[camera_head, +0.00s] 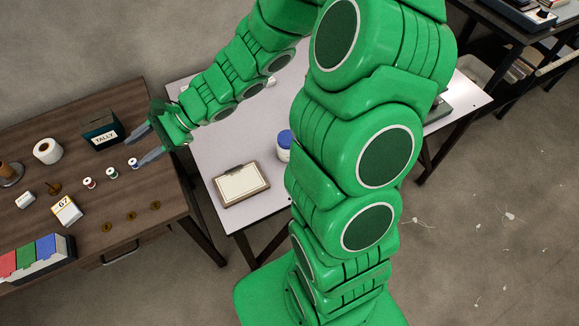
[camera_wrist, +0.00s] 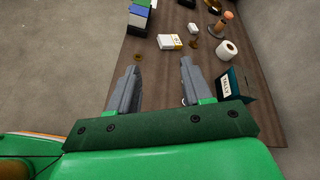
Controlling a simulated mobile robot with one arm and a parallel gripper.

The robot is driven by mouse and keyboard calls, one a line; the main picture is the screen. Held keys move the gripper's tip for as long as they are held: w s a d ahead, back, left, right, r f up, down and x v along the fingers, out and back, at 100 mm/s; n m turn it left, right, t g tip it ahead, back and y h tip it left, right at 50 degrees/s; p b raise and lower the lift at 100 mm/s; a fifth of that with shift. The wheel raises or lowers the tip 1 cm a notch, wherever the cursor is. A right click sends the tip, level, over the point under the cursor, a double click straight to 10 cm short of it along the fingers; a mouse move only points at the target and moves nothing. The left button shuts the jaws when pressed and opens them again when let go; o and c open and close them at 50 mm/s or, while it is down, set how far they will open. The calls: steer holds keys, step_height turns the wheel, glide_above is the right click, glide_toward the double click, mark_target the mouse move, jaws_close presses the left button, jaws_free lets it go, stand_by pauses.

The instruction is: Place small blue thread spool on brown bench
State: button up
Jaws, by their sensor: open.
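The small blue thread spool (camera_head: 133,163) stands on the brown bench (camera_head: 130,205) at the left in the head view. It ends a short row with a red spool (camera_head: 89,183) and a green spool (camera_head: 111,173). My gripper (camera_head: 134,152) is open, reaching over the bench's right part, with its lower fingertip close beside the blue spool. I cannot tell whether they touch. In the wrist view my gripper's two fingers (camera_wrist: 160,74) are spread over bare brown wood, with nothing seen between them. I cannot make out the blue spool there.
A dark TALLY box (camera_head: 103,132) stands just left of my upper fingertip. A white roll (camera_head: 47,150), a small 67 card (camera_head: 67,210) and a coloured file rack (camera_head: 38,258) are farther left. Brass discs (camera_head: 131,216) lie near the front. A white table (camera_head: 225,150) adjoins.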

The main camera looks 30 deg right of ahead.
steer(key=s+d+r+n+g+h, duration=0.25)
steer(key=s+n, duration=0.25)
steer(key=s, duration=0.3)
steer(key=s+d+r+n+g+h, duration=0.1)
steer(key=s+d+r+n+h, duration=0.25)
steer(key=s, duration=0.45)
steer(key=s+d+r+n+h, duration=0.1)
steer(key=s+d+n+h, duration=0.1)
steer(key=s+d, duration=0.3)
steer(key=s+d+r+n+h, duration=0.2)
steer(key=s+d+h, duration=0.2)
steer(key=d, duration=0.8)
steer(key=shift+s+d+r+t+h, duration=0.2)
steer(key=shift+s+t+h, duration=0.25)
steer(key=shift+h, duration=0.35)
steer(key=shift+a, duration=0.1)
